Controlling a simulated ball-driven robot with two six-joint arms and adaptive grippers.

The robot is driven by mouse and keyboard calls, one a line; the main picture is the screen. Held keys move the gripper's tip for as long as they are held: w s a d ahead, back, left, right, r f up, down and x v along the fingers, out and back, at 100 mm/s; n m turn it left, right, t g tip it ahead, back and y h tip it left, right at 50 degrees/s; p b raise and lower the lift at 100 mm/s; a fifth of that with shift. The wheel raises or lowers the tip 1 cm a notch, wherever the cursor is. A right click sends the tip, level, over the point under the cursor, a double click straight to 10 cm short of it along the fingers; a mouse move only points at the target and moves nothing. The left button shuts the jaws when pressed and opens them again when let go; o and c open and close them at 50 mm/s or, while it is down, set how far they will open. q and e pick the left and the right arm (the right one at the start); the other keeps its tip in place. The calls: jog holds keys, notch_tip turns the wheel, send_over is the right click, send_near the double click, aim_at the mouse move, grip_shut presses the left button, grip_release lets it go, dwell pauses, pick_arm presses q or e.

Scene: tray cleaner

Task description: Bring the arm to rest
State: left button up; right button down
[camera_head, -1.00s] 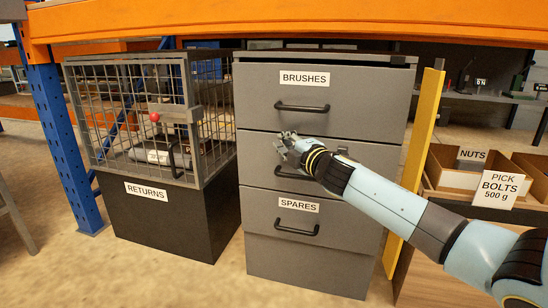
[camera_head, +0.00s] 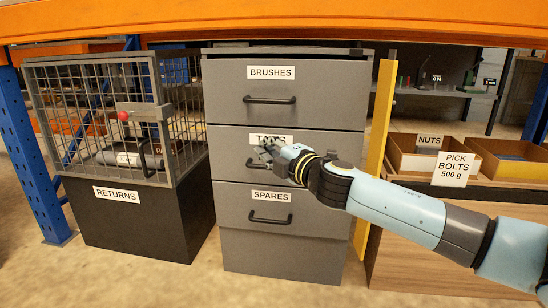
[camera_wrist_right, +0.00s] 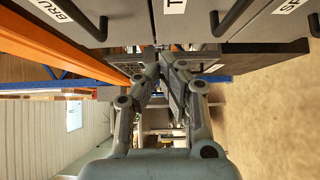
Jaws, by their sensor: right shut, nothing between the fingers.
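My right arm (camera_head: 400,212) reaches in from the right in the head view. Its gripper (camera_head: 262,154) is in front of the middle drawer of the grey cabinet (camera_head: 230,135), over part of that drawer's label. In the right wrist view the fingers (camera_wrist_right: 168,62) are close together with nothing between them. The cabinet drawers run along the top of that view, beside the fingers. Whether the gripper touches the cabinet I cannot tell. My left gripper is not in view.
A wire cage marked RETURNS (camera_head: 118,194) with a red knob (camera_head: 123,116) stands left of the cabinet. A yellow upright panel (camera_head: 378,125) is right of it. Cardboard boxes (camera_head: 418,163) marked NUTS and PICK BOLTS stand further right. An orange beam (camera_head: 270,22) crosses the top.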

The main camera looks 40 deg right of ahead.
jog(key=shift+s+a+r, duration=0.1)
jog(key=shift+s+a, duration=0.05)
jog(key=shift+s, duration=1.3)
